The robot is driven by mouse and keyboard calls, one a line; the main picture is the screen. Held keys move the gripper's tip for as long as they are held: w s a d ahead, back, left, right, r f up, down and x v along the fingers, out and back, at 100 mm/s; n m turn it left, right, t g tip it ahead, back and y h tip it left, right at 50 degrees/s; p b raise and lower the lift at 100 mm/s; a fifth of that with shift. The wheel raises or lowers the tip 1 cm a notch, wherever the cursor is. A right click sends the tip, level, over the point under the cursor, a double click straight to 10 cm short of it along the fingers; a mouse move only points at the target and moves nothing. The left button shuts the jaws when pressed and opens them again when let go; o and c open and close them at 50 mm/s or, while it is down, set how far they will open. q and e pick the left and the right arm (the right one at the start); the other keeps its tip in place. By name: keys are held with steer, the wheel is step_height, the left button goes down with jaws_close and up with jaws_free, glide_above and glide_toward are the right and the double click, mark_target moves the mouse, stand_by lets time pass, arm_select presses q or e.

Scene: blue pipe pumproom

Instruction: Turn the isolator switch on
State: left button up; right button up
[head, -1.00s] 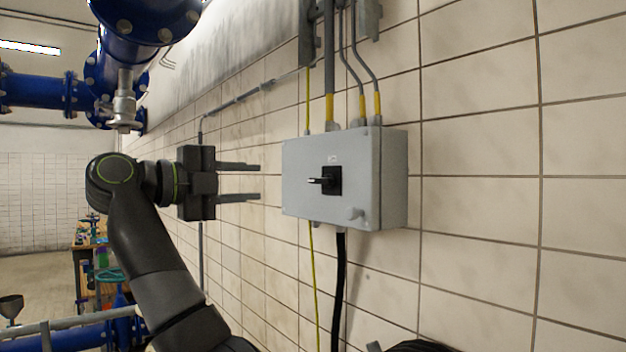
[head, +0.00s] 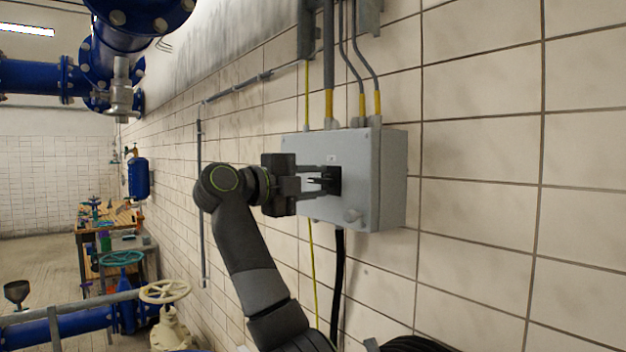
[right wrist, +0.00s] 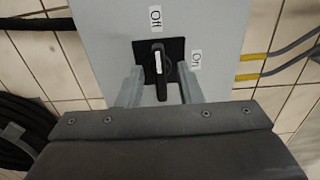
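The isolator switch is a black rotary handle (right wrist: 159,70) on a black square plate, on the front of a grey box (head: 385,180) fixed to the tiled wall. In the right wrist view, the handle's white mark points to the "Off" label (right wrist: 155,17); the "On" label (right wrist: 196,58) sits to its right. My right gripper (right wrist: 160,88) is open, with one finger on each side of the handle and a visible gap to each. In the head view its fingers (head: 322,181) reach to the switch and partly hide it. My left gripper is not in view.
Grey conduits with yellow bands (head: 328,100) enter the box from above. A black cable (head: 338,280) and a yellow-green wire hang below. Blue pipes (head: 35,77), a handwheel valve (head: 165,292) and a workbench (head: 120,215) stand at the left, clear of the gripper.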

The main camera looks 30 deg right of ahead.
jaws_close()
steer(key=shift+m, duration=0.3)
steer(key=m, duration=0.3)
steer(key=shift+f, duration=0.1)
steer(key=m+b, duration=0.1)
steer(key=m, duration=0.8)
steer(key=shift+m, duration=0.3)
steer(key=shift+m+b, duration=0.45)
steer(key=shift+m, duration=1.85)
